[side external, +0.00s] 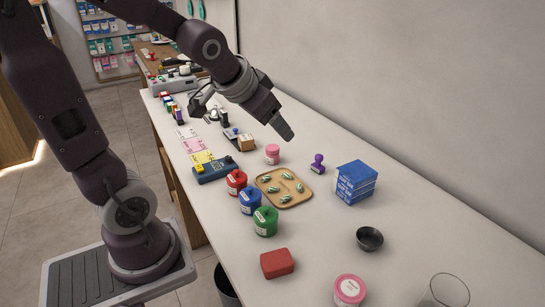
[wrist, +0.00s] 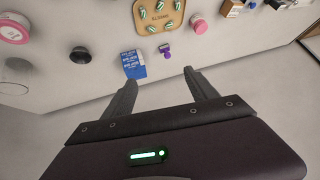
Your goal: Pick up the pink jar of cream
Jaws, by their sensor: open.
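A wide jar with a pink lid (side external: 349,290) and pale label stands at the near end of the counter. It also shows at the upper left edge of the wrist view (wrist: 14,30). A smaller pink container (side external: 272,153) stands farther back, beyond the wooden tray, and shows at the upper right in the wrist view (wrist: 199,26). I cannot tell for sure which is the cream. My gripper (side external: 284,130) is open and empty in the air near the smaller pink container in the side view. Its two fingers (wrist: 160,78) are apart in the wrist view.
A wooden tray (side external: 299,204) holds green-striped pieces. Near it are red, blue and green jars (side external: 265,221), a purple stamp (side external: 318,164) and blue boxes (side external: 356,181). A dark bowl (side external: 369,239), red block (side external: 277,263) and clear glass (side external: 449,291) stand nearer. A wall runs behind.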

